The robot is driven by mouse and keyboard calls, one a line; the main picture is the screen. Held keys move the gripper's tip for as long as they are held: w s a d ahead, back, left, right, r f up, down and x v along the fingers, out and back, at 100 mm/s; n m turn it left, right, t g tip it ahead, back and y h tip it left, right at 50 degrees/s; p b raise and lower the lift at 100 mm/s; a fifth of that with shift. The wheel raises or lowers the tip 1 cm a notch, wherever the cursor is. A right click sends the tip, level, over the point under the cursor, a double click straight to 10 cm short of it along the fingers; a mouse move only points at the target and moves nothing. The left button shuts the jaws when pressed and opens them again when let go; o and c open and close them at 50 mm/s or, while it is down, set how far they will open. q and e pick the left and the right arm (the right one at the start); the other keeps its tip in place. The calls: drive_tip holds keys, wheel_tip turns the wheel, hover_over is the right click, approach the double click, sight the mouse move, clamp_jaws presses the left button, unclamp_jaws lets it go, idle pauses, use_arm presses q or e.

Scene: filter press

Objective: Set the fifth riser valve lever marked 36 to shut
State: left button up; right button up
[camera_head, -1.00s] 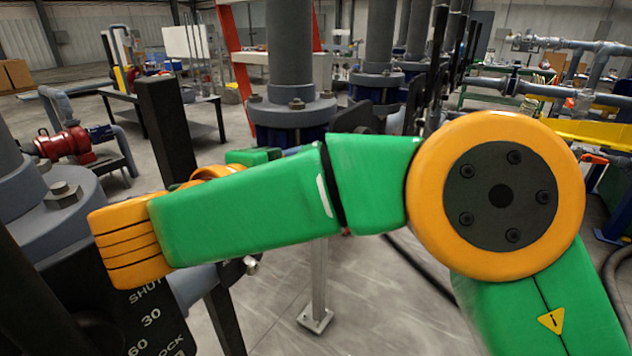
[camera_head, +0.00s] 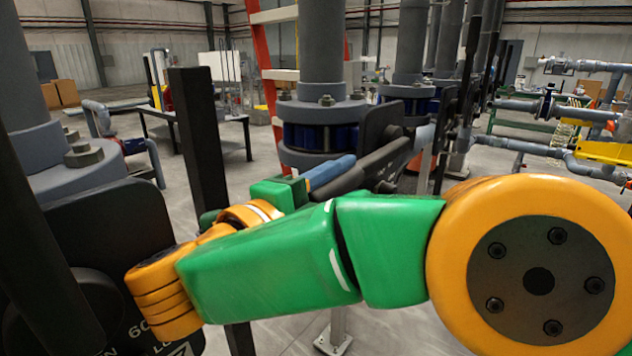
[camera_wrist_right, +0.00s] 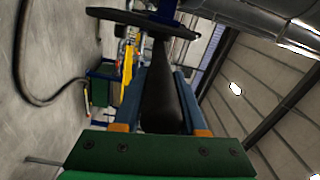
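The riser valve lever (camera_head: 385,160) is a black handle beside a grey riser flange in the head view; I cannot read a 36 on it. My right gripper (camera_head: 335,172), with blue-grey fingers, reaches along it from the left, partly hidden by my green forearm. In the right wrist view, the black lever (camera_wrist_right: 162,90) lies between the two fingers of my right gripper (camera_wrist_right: 160,85), which look open around it. A narrow gap seems to show beside it near the finger bases; contact at the tips is unclear. My left gripper is not in view.
A black plate (camera_head: 105,235) with white markings, partly cut off, stands at the near left, close to my right wrist. A black post (camera_head: 200,135) rises behind it. Several grey risers (camera_head: 322,50) with bolted flanges stand in a row. Grey floor shows between them.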

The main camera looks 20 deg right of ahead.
drive_tip(key=o, duration=0.3)
drive_tip(key=shift+f, duration=0.25)
drive_tip(key=shift+o, duration=0.5)
drive_tip(key=shift+w, duration=0.15)
drive_tip(key=shift+r, duration=0.1)
